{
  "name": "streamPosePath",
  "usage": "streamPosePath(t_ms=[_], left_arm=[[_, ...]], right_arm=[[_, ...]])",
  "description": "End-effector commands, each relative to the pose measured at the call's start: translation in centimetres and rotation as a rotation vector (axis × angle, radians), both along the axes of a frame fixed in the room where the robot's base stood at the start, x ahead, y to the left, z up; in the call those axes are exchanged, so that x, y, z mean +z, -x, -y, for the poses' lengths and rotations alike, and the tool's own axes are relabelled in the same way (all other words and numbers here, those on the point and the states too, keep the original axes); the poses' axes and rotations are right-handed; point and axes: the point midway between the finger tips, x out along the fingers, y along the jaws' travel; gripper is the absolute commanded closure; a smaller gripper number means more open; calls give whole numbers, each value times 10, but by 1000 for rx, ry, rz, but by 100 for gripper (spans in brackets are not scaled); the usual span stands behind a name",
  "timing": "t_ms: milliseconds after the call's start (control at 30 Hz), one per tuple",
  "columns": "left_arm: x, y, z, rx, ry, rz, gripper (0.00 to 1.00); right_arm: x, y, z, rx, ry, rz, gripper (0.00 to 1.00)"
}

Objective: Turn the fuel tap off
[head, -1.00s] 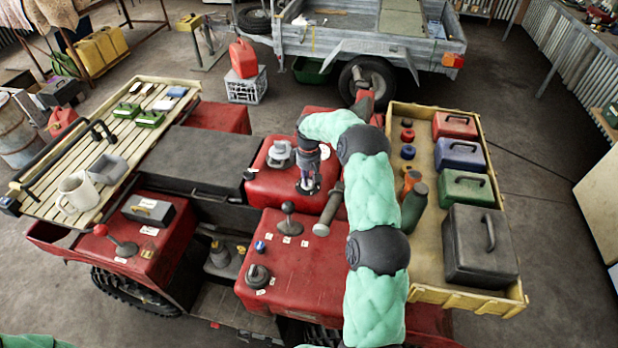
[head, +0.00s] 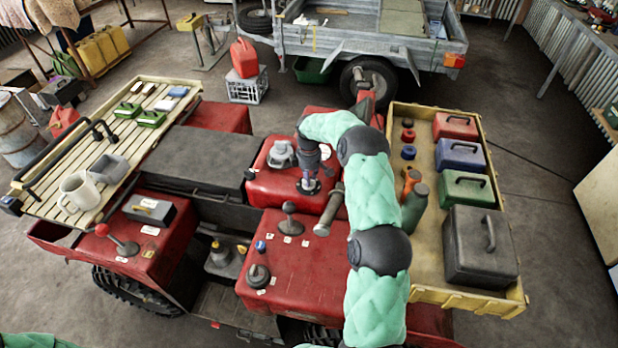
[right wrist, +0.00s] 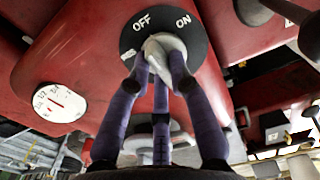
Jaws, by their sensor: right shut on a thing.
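The fuel tap is a pale grey lever (right wrist: 166,48) on a round black plate (right wrist: 204,42) marked OFF and ON, on a red body panel. In the right wrist view the purple fingers of my right gripper (right wrist: 160,66) are shut on the lever from below. The fingers cover part of it, so I cannot tell exactly which mark it points to. In the head view my right gripper (head: 309,178) reaches down to the red tank (head: 272,192), and the tap is mostly hidden there. My left gripper is out of view.
A white dial with a red line (right wrist: 60,102) is beside the tap. A grey cap (head: 281,154) and a black-knobbed lever (head: 289,208) stand near my gripper. A wooden tray (head: 425,165) with toolboxes and bottles lies right of my arm.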

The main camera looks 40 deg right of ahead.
Motion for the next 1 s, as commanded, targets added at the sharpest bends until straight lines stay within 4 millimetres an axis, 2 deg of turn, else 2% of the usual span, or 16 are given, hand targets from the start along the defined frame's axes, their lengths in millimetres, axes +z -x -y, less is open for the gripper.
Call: streamPosePath(t_ms=[267,300,367,767,867,1000], left_arm=[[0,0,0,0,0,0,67],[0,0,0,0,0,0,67],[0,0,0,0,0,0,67],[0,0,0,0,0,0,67],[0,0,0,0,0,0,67],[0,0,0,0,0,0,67]], right_arm=[[0,0,0,-1,1,1,100],[0,0,0,-1,1,1,73],[0,0,0,-1,1,1,56],[3,0,0,-2,1,2,55],[13,-1,1,-2,2,4,55],[37,-1,0,-2,2,5,55]])
